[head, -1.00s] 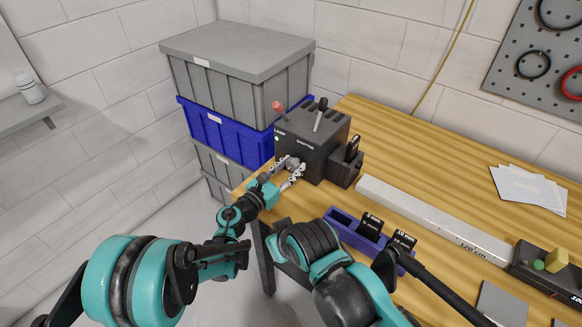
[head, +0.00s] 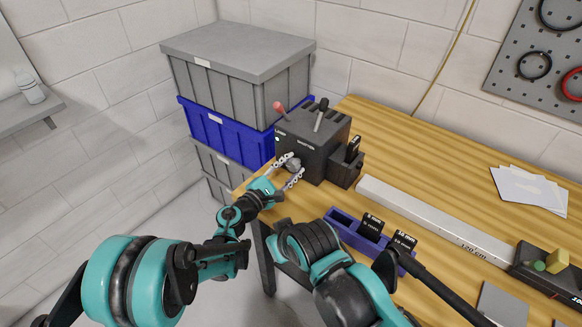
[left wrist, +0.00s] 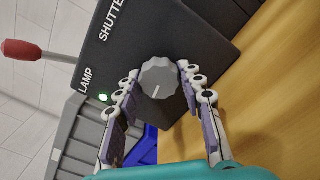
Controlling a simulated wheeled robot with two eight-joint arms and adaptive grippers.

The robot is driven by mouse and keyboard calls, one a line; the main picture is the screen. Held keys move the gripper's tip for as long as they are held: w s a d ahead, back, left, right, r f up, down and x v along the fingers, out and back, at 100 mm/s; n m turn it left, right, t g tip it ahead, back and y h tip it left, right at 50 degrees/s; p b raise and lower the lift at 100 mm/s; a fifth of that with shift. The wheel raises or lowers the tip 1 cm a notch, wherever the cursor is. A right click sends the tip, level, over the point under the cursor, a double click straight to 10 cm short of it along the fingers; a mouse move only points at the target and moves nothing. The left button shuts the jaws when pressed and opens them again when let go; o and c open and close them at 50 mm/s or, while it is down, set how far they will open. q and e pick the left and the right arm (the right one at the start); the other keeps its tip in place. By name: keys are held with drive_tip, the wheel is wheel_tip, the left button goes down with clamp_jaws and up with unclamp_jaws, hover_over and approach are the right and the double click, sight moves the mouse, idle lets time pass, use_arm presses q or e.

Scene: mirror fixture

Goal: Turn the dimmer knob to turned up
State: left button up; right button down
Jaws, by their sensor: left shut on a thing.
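The dimmer knob (left wrist: 158,76) is a grey, ridged dial on the front face of a dark box (head: 312,150). In the left wrist view its pale pointer line points toward the bottom of the picture. My left gripper (head: 292,167) is at the box's front, with one finger on each side of the knob, shut on it. The left wrist view shows the two fingers (left wrist: 159,70) flanking the knob's rim. A green light (left wrist: 103,97) glows beside the word LAMP. My right gripper is not in view.
A blue card holder (head: 343,232) and a long pale bar (head: 430,220) lie to the right on the wooden bench.

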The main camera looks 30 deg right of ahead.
use_arm(q)
drive_tip(key=shift+m, duration=0.5)
drive_tip(key=o, duration=1.2)
drive_tip(key=v, duration=1.2)
